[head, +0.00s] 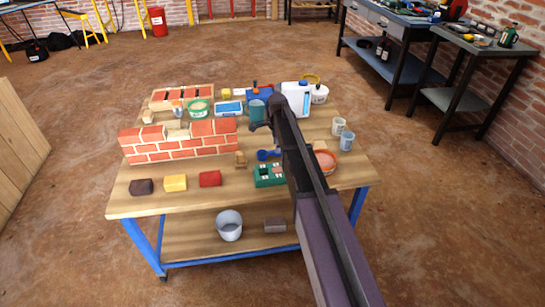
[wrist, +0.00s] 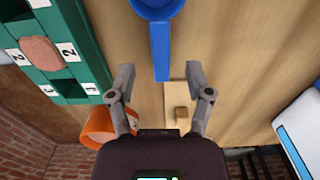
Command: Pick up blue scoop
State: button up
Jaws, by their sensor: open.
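The blue scoop (head: 266,155) lies on the wooden table (head: 225,192), behind the green numbered tray and just left of my arm. In the wrist view the blue scoop (wrist: 160,48) has its round bowl cut off at the top edge, and its straight handle points down toward my gripper. My gripper (wrist: 159,77) is open and empty. The handle's end appears between the two fingertips, with a gap on either side. I cannot tell how far the fingers are above the table. In the head view my arm covers part of the table.
The green numbered tray (head: 268,175) is close to the scoop, and an orange bowl (head: 326,161) stands right of my arm. A small wooden block (wrist: 181,116) shows near the right finger. A brick wall piece (head: 180,143) stands left. White jugs (head: 297,96) stand behind.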

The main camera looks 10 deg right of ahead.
aim_at(271, 154)
jog(key=shift+f+b, duration=1.6)
jog(key=shift+f, duration=0.3)
grip_shut()
